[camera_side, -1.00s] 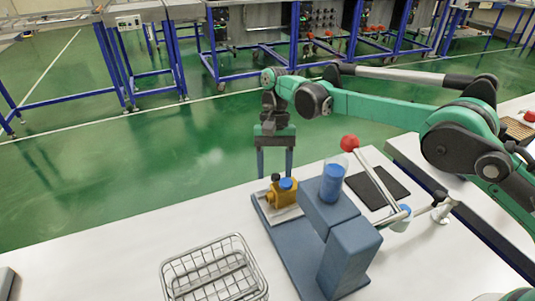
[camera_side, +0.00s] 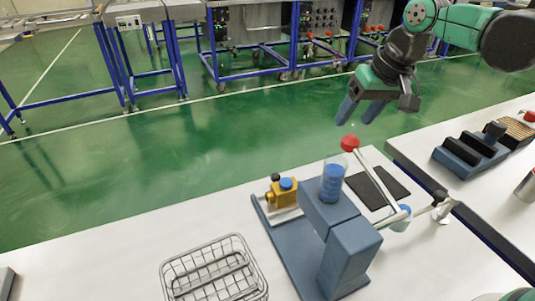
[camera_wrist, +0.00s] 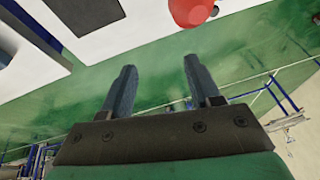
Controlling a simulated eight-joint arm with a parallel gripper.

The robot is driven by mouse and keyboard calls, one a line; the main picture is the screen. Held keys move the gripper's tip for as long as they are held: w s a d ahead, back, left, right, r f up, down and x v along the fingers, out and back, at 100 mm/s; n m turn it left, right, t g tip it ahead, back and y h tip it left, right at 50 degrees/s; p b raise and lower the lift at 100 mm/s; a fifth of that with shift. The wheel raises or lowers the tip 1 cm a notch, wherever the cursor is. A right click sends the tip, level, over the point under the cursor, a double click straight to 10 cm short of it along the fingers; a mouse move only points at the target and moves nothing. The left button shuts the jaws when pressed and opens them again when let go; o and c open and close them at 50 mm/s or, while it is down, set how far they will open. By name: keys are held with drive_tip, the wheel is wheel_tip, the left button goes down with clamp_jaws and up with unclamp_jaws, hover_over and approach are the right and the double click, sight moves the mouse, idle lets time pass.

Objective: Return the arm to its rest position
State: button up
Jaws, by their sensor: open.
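My gripper (camera_side: 358,112) is open and empty, raised in the air beyond the back edge of the bench in the side view. Its two blue-grey fingers point down and to the left. In the wrist view the fingers of my gripper (camera_wrist: 160,80) stand apart with green floor between them. The blue press stand (camera_side: 352,255) is on the white bench, below and left of my gripper. A clear cylinder with blue pieces (camera_side: 332,183) stands on it. The lever's red knob (camera_side: 349,143) is raised, close below my fingertips; it also shows in the wrist view (camera_wrist: 190,10).
A yellow fixture with a blue cap (camera_side: 283,193) sits on the stand's base. A wire basket (camera_side: 213,270) is at the front. A dark pad (camera_side: 378,188) lies behind the lever. A slotted blue block (camera_side: 470,152) stands on the right bench. Space above the benches is open.

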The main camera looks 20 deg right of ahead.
drive_tip(key=s+d+f+n+t+h, duration=0.1)
drive_tip(key=s+d+f+t, duration=0.2)
drive_tip(key=s, duration=0.5)
drive_tip(key=shift+s+d, duration=0.25)
drive_tip(key=shift+d, duration=0.05)
